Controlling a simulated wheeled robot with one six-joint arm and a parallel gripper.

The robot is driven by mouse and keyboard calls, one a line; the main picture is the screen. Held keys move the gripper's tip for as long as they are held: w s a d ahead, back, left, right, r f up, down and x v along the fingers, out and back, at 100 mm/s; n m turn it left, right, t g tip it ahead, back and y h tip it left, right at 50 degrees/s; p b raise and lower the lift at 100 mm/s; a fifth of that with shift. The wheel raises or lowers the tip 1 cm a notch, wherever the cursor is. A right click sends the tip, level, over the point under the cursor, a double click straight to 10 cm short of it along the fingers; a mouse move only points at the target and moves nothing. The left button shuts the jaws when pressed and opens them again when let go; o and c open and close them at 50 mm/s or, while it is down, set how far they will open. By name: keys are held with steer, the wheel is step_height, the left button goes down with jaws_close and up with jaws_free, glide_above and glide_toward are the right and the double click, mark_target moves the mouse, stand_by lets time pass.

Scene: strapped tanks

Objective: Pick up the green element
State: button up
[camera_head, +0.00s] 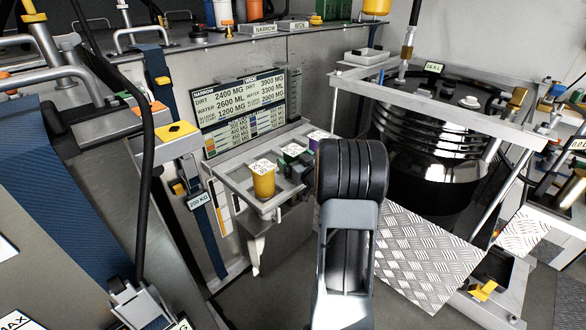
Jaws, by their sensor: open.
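The green element (291,155) is a small block with a white printed top. It stands in a grey shelf tray (236,187) on the wall of the grey tank, between a yellow element and a purple one. My arm rises from the bottom middle, and its thick black joint hides the tray's right part. My gripper (299,168) shows only in part, as dark pieces left of that joint, close in front of the green element. It is open. The gap between the fingers and any contact with the element are hard to make out.
The yellow cylinder (263,181) stands in the tray's front left, and the purple element (318,137) at its back right. A printed panel (240,105) is behind the tray. A black ribbed tank (430,150) in a metal frame and a tread plate (425,255) are at right.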

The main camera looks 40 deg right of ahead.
steer(key=shift+w, duration=0.15)
steer(key=shift+c, duration=0.5)
steer(key=c, duration=1)
steer(key=shift+c, duration=0.8)
steer(key=shift+r, duration=0.15)
